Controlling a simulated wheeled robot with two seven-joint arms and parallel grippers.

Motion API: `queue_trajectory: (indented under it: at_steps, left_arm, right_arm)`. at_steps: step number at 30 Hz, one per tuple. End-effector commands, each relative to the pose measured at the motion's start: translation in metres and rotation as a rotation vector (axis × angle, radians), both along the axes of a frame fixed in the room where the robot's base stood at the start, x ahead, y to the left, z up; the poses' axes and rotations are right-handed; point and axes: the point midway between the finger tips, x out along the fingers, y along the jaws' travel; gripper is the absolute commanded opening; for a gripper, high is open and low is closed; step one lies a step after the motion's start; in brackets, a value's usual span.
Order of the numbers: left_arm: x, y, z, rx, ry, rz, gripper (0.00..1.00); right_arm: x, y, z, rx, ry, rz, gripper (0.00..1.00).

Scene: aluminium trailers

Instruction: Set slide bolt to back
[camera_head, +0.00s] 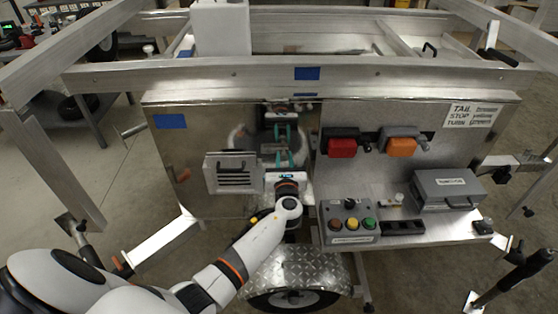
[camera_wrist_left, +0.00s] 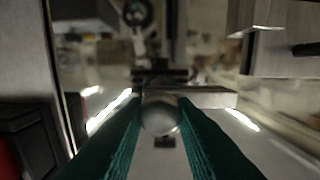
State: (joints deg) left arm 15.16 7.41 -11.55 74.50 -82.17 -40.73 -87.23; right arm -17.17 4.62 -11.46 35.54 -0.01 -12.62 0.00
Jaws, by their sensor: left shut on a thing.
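My left gripper (camera_head: 283,143) reaches into the opening in the middle of the trailer's metal front, with its green fingers pointing away from me. In the left wrist view, the two green fingers (camera_wrist_left: 160,125) are closed on a round metallic knob (camera_wrist_left: 160,114), which looks like the handle of the slide bolt. A dark bar-like fitting (camera_wrist_left: 158,76) shows just behind the knob. The rest of the bolt is blurred, so its exact position along its travel cannot be told. In the head view the fingers and wrist hide most of the bolt. My right gripper is not in view.
A grey vented box (camera_head: 233,173) is close left of my left wrist. Red (camera_head: 342,147) and orange (camera_head: 401,147) lamps are to the right. Below them are a button box (camera_head: 349,222) and a grey case (camera_head: 446,189). A frame beam (camera_head: 300,75) crosses above.

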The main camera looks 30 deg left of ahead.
Motion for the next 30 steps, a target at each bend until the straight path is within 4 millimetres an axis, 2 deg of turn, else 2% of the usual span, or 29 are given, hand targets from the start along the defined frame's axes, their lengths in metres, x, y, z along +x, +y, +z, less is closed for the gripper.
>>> queue_trajectory:
  at_steps: [2, 3, 6, 17, 20, 30]
  left_arm:
    - [0.001, -0.003, 0.001, -0.003, -0.002, -0.008, 0.0]
    - [0.001, -0.003, 0.001, -0.003, -0.002, -0.008, 0.29]
    - [0.001, -0.003, 0.001, -0.003, -0.002, -0.007, 0.46]
    - [-0.003, -0.004, 0.0, -0.003, -0.002, -0.004, 0.46]
    - [-0.014, -0.01, -0.001, -0.004, -0.001, -0.005, 0.46]
    - [-0.074, -0.048, -0.001, -0.004, 0.0, -0.007, 0.46]
  right_arm:
    - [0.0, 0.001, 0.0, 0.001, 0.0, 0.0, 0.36]
    - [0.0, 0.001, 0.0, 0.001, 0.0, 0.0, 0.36]
    - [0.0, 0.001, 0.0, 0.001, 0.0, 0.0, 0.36]
    - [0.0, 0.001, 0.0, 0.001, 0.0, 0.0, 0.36]
    - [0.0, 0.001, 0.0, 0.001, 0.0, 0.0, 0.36]
    - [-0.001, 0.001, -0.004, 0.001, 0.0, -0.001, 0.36]
